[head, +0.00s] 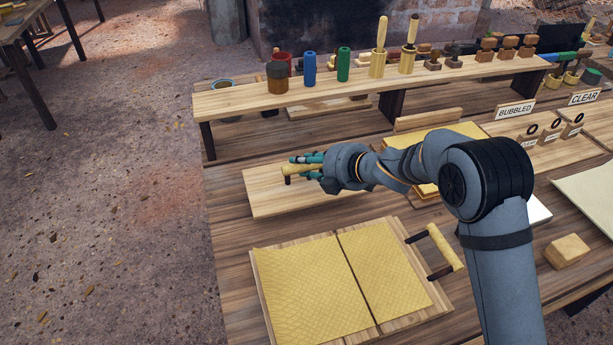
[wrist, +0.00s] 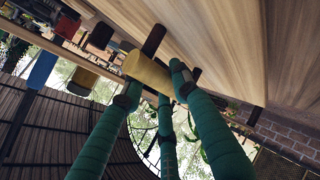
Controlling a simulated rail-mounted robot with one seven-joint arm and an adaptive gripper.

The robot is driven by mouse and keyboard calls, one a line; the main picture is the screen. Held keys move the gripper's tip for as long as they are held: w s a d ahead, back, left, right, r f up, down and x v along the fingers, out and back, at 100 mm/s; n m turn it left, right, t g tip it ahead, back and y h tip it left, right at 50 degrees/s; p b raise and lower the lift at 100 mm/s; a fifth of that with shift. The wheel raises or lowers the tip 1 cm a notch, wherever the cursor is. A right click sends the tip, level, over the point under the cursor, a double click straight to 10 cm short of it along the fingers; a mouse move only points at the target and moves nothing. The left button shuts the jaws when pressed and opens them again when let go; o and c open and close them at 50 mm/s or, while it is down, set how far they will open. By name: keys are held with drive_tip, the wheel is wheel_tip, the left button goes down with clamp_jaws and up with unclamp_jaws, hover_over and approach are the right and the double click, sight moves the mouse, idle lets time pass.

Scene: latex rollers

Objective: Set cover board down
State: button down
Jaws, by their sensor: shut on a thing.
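The cover board is a pale wooden board (head: 262,196) left of centre on the workbench in the head view. It looks level, but I cannot tell whether its underside touches the bench. Its pale yellow handle (head: 297,170) stands on dark posts. My gripper (head: 307,166) reaches in from the right and is shut on this handle. In the wrist view my teal fingers (wrist: 158,88) close around the yellow handle (wrist: 147,71), with the board's wood (wrist: 225,50) beside it. My arm hides the board's right part.
In front lies a wooden board with two yellow textured sheets (head: 310,285) and another handle (head: 445,247). A raised shelf (head: 240,100) with bottles and tools runs behind. Stacked yellow sheets (head: 455,132) sit right, partly behind my arm. A yellow block (head: 567,251) lies at right.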

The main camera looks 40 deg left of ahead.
drive_tip(key=shift+f, duration=1.7)
drive_tip(key=shift+f+b, duration=0.1)
drive_tip(key=shift+b, duration=0.2)
drive_tip(key=c, duration=1.4)
unclamp_jaws()
drive_tip(key=shift+c, duration=0.2)
drive_tip(key=shift+o, duration=0.4)
drive_tip(key=shift+f, duration=0.1)
drive_tip(key=shift+r, duration=0.25)
drive_tip(key=shift+d+r, duration=0.1)
drive_tip(key=shift+d, duration=0.3)
drive_tip(key=v, duration=1.1)
drive_tip(key=shift+s, duration=0.15)
drive_tip(key=shift+d, duration=0.1)
